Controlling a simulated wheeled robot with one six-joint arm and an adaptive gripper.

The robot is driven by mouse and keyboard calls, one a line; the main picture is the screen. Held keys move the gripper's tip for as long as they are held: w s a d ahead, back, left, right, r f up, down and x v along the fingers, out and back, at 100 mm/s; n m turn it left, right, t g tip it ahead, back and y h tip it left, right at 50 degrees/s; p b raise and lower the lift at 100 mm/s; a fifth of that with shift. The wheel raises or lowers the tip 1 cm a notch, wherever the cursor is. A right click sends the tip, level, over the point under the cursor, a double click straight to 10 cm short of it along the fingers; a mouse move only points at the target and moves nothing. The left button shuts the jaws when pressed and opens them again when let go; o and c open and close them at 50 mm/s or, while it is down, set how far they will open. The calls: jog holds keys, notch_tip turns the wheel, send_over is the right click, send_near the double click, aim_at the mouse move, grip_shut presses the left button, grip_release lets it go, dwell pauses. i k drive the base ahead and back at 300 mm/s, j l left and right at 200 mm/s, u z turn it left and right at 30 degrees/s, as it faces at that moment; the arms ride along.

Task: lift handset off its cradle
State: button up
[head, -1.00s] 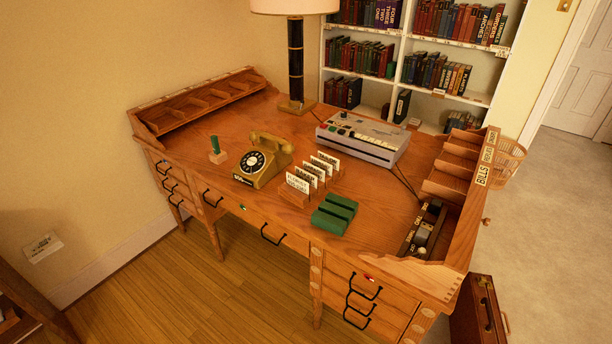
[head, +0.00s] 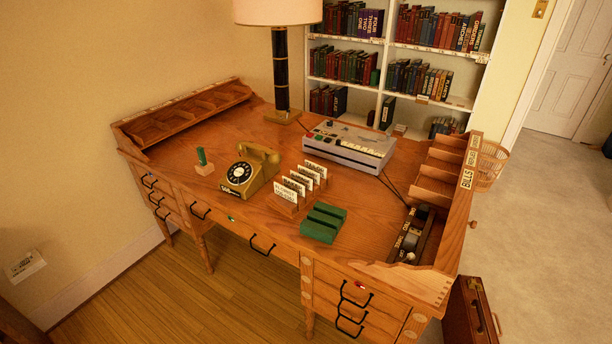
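A mustard-gold rotary telephone (head: 240,181) with a black and white dial stands on the wooden desk (head: 205,227), left of the desk's middle. Its handset (head: 258,151) appears to rest across the top of the phone, on the cradle. The handset is the same gold colour, so its edge against the body is hard to make out. My gripper and arm are not in view.
Right of the phone stand a card rack (head: 300,187) and a green slotted block (head: 323,222). A grey machine (head: 349,147) and a lamp (head: 280,75) stand behind. A green-topped stamp (head: 203,161) is left. Open floor (head: 180,305) lies in front.

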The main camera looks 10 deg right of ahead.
aim_at(274, 157)
jog(key=j+z, duration=0.15)
jog(key=z, duration=0.45)
jog(key=i+j+z, duration=0.1)
jog(key=j+z, duration=0.25)
jog(key=j, duration=0.45)
jog(key=j+z, duration=0.35)
jog(key=j, duration=1.05)
jog(key=k+j, duration=0.15)
jog(key=j, duration=0.35)
